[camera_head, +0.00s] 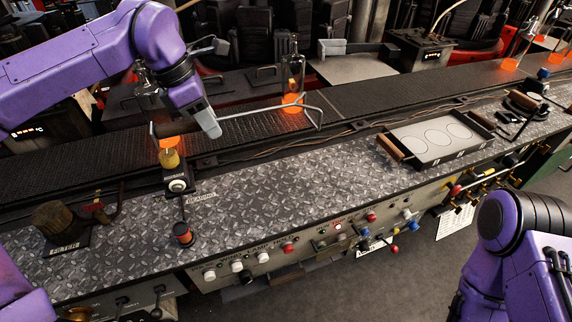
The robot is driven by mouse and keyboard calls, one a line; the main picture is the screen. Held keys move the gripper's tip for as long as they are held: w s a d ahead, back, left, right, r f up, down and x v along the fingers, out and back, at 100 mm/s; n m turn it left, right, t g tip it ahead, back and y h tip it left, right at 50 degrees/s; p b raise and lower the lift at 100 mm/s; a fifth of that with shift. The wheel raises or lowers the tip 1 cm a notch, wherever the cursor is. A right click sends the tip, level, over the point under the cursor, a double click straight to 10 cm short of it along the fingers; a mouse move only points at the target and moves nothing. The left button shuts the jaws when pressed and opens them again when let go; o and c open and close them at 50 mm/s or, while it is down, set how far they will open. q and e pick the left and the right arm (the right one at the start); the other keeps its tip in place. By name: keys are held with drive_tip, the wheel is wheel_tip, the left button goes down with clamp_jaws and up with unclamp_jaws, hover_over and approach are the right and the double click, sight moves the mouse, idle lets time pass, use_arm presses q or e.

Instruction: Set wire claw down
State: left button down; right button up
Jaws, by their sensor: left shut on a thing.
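The wire claw (252,112) is a thin, pale bent wire that runs right from my left gripper, over the dark conveyor, and ends in a hook. My left gripper (207,120) is shut on it, above the back edge of the metal bench. A dark, rounded piece beside the fingers may be its handle; the fingers partly hide it. My right arm shows at the lower right, but its gripper is outside the picture.
A glowing bottle (292,75) stands behind the wire. A bearing stand (178,186), a small dark cylinder (183,234) and a filter block (58,222) occupy the bench's left part. A tray (440,158) with oval outlines lies right. The bench middle (300,180) is clear.

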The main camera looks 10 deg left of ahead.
use_arm(q)
drive_tip(key=w+d+f+p, duration=0.3)
drive_tip(key=w+d+f, duration=0.6)
drive_tip(key=shift+w+f+p, duration=0.15)
drive_tip(key=shift+p, duration=0.15)
drive_tip(key=x, duration=0.2)
drive_tip(key=shift+a+f, duration=0.15)
drive_tip(key=shift+f, duration=0.45)
drive_tip(key=shift+f, duration=0.1)
drive_tip(key=c, duration=0.9)
unclamp_jaws()
drive_tip(key=b+v, duration=0.1)
drive_tip(key=v, duration=1.1)
